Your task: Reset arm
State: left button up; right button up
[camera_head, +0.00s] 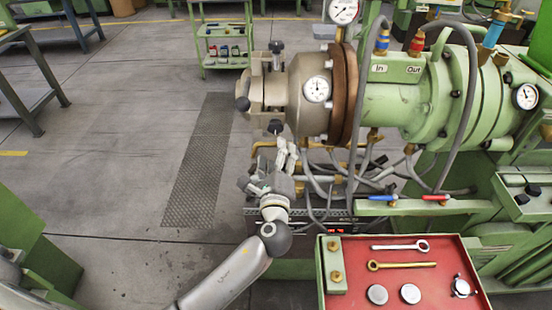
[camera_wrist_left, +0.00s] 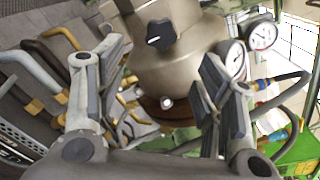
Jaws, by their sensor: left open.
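My left arm comes in from the bottom of the head view, and its gripper (camera_head: 287,158) is below the metal nozzle end of the green extruder (camera_head: 400,105). In the left wrist view, the gripper (camera_wrist_left: 155,90) has its two fingers spread wide, with nothing between them that it grips. The extruder's metal head (camera_wrist_left: 180,60) with a black knob (camera_wrist_left: 161,34) lies beyond the fingers. I cannot tell whether the fingers touch anything. My right gripper is not in view.
A red tray (camera_head: 395,288) with wrenches and round parts is at the lower right. Hoses and pipes (camera_head: 330,180) crowd the space under the extruder. A green cart (camera_head: 222,45) stands behind. The floor (camera_head: 110,150) to the left is mostly clear.

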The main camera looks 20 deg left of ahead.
pick_arm(q)
jog(key=shift+s+d, duration=0.15)
jog(key=shift+s, duration=0.25)
